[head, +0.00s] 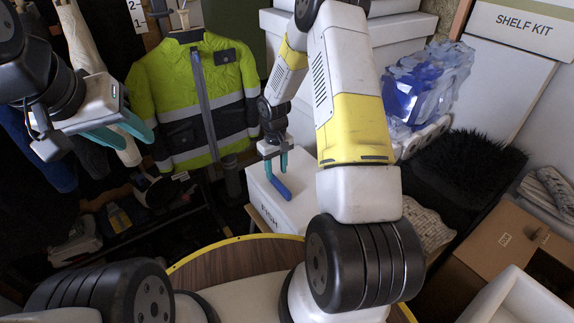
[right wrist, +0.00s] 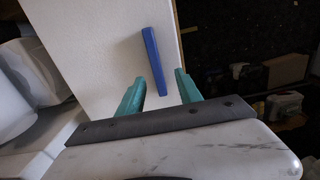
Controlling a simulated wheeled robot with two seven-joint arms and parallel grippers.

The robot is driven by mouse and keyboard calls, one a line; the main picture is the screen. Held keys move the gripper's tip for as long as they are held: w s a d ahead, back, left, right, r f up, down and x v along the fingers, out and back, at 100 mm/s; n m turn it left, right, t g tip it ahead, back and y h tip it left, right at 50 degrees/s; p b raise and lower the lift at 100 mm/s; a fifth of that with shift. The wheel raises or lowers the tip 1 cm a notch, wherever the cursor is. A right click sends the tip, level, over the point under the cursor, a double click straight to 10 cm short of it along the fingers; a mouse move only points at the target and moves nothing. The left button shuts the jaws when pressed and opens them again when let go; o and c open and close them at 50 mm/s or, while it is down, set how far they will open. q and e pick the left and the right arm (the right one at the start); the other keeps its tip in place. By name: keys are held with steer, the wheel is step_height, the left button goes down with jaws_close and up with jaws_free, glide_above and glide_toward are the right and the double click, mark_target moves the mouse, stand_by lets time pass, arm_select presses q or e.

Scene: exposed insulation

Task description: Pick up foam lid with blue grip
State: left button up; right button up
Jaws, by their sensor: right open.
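The white foam lid (head: 296,203) lies on top of a box marked "FISH", with a long blue grip (head: 280,188) standing out on it. In the right wrist view the lid (right wrist: 95,45) fills the upper left and the blue grip (right wrist: 153,60) lies just beyond my fingertips. My right gripper (head: 276,166) is open, with teal fingers close to the grip's upper end. In the right wrist view my right gripper (right wrist: 160,88) has the grip's near end between its fingers' lines; contact cannot be told. My left gripper (head: 142,135) is at the upper left, its teal fingers apart and empty.
A hi-vis jacket (head: 195,100) hangs behind the box. Blue wrapped plastic (head: 425,85) and a black furry item (head: 465,165) are to the right. A cardboard box (head: 510,245) stands lower right. A dark rack with items (head: 120,215) is at left.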

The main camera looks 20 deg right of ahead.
mark_target(280, 183)
steer(key=f, duration=0.4)
steer(key=d+f, duration=0.1)
steer(key=f, duration=0.1)
steer(key=shift+s+f, duration=0.3)
steer(key=shift+f, duration=0.1)
jaws_close()
stand_by(1.0)
